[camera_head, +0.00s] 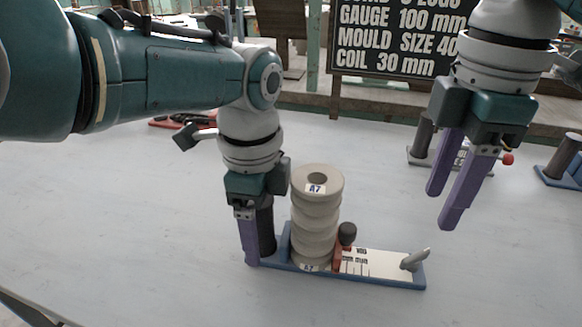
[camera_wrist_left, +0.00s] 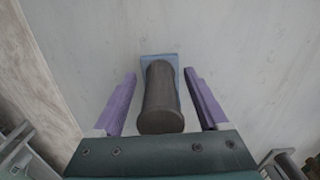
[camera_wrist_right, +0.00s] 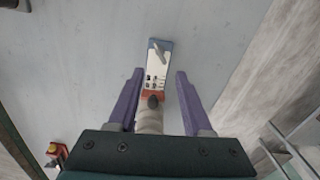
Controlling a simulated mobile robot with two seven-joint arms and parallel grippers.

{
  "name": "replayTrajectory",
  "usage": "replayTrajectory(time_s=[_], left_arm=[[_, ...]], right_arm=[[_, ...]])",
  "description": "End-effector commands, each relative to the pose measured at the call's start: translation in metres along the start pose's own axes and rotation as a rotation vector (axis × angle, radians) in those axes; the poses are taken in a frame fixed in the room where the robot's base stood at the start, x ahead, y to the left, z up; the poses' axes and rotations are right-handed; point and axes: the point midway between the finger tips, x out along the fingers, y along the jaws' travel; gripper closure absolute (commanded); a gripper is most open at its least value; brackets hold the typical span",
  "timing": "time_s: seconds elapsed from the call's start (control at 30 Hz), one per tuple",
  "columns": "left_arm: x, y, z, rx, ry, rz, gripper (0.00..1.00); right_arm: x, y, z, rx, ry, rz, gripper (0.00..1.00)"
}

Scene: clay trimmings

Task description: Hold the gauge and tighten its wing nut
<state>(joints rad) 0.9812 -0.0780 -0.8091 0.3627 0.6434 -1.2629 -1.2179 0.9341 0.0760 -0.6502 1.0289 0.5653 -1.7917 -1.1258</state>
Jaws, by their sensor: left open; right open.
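The gauge has a blue base (camera_head: 385,281) on the table, a white marked scale plate (camera_head: 375,264), a red slider (camera_head: 338,260) with a dark knob (camera_head: 347,234), and a dark post (camera_head: 266,228) at its left end. A grey wing nut (camera_head: 416,259) stands tilted at its right end, also visible in the right wrist view (camera_wrist_right: 159,51). A stack of pale rings (camera_head: 316,215) labelled A7 stands between post and slider. My left gripper (camera_head: 258,252) is open, with its fingers on either side of the post (camera_wrist_left: 160,95). My right gripper (camera_head: 441,207) is open and empty, above and behind the wing nut.
Behind the gauge, a second fixture (camera_head: 423,140) with a dark post and red ball stands near my right gripper. A blue-based fixture (camera_head: 560,172) is at the right edge. Red-handled tools (camera_head: 185,120) lie at the back left. The table front is clear.

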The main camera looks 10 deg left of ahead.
Motion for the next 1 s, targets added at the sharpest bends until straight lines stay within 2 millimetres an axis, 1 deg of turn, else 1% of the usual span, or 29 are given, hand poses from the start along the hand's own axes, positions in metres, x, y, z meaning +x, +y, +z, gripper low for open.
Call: replayTrajectory(time_s=[0.13, 0.17, 0.8, 0.83, 1.0], left_arm=[[-0.0001, -0.0001, -0.0001, 0.0, 0.0, 0.0, 0.23], [-0.0001, -0.0001, -0.0001, 0.0, 0.0, 0.0, 0.26], [-0.0001, 0.0, 0.0002, 0.0, 0.0, 0.0, 0.98], [-0.0001, 0.0, 0.0002, 0.0, 0.0, 0.0, 1.0], [0.0, 0.0001, 0.0002, 0.0, 0.0, 0.001, 1.0]], right_arm=[[0.0, 0.0, 0.0, 0.0, 0.0, 0.0, 0.5], [0.0, 0.0, 0.0, 0.0, 0.0, 0.0, 0.5], [0.0, 0.0, 0.0, 0.0, 0.0, 0.0, 0.5], [0.0, 0.0, 0.0, 0.0, 0.0, 0.0, 0.5], [0.0, 0.0, 0.0, 0.0, 0.0, 0.0, 0.5]])
